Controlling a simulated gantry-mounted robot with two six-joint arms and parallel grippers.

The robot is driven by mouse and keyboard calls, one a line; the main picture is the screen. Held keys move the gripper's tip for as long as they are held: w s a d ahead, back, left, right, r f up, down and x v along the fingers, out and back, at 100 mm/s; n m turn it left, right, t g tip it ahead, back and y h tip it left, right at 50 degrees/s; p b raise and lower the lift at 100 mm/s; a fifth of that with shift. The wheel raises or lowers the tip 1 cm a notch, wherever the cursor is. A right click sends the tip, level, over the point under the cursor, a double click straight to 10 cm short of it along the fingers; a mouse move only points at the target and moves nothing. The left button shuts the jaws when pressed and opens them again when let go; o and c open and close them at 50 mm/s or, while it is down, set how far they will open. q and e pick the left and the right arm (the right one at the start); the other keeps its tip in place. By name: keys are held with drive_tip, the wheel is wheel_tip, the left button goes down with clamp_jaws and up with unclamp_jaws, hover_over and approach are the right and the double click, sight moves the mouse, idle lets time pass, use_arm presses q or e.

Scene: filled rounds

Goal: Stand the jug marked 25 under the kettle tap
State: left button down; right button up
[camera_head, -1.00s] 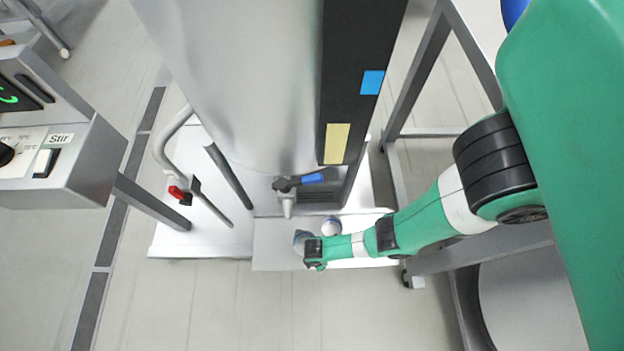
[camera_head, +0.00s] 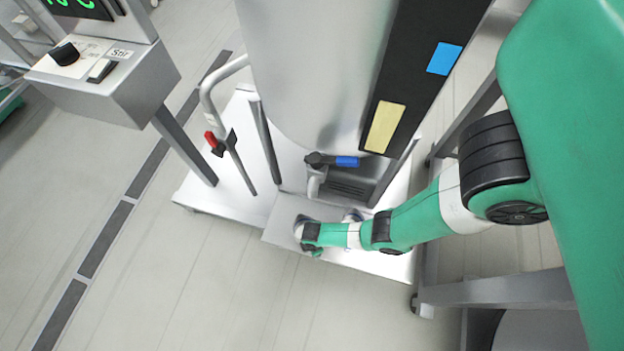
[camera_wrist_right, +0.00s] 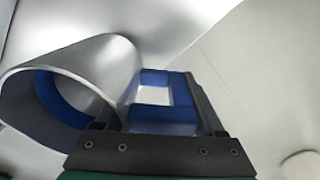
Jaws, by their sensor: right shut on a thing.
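The tall metal kettle (camera_head: 310,70) stands in the head view with its tap (camera_head: 318,161), which has a blue lever. My right gripper (camera_head: 308,240) is low, in front of the tap and at the step's left part. In the right wrist view my right gripper (camera_wrist_right: 165,110) is shut on the blue handle of a metal jug (camera_wrist_right: 105,65) with a blue inside. In the head view only a small grey part of the jug (camera_head: 301,222) shows beside the gripper. I cannot read a mark on it. My left gripper is not in view.
A second small round thing (camera_head: 352,214) stands partly hidden behind my right arm. A white base plate (camera_head: 225,190) lies under the kettle. A red-handled lever (camera_head: 212,142) and a control box (camera_head: 115,85) are at the left. A grey frame (camera_head: 500,290) stands at the right.

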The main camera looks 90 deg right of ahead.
drive_tip(key=shift+s+d+f+b, duration=0.3)
drive_tip(key=shift+d+f+b, duration=0.1)
drive_tip(key=shift+d, duration=1.05)
drive_tip(key=shift+s+d+f+b, duration=0.35)
drive_tip(key=shift+d+b, duration=0.1)
drive_tip(key=shift+d, duration=1.05)
drive_tip(key=shift+s+d+f+b, duration=0.25)
drive_tip(key=shift+d+f+b, duration=0.15)
drive_tip(key=shift+d, duration=1.05)
drive_tip(key=shift+f+b, duration=0.4)
drive_tip(key=o, duration=1.5)
wheel_tip(320, 180, up, 4)
drive_tip(key=p, duration=0.3)
drive_tip(key=shift+f+p, duration=0.15)
drive_tip(key=shift+p, duration=0.2)
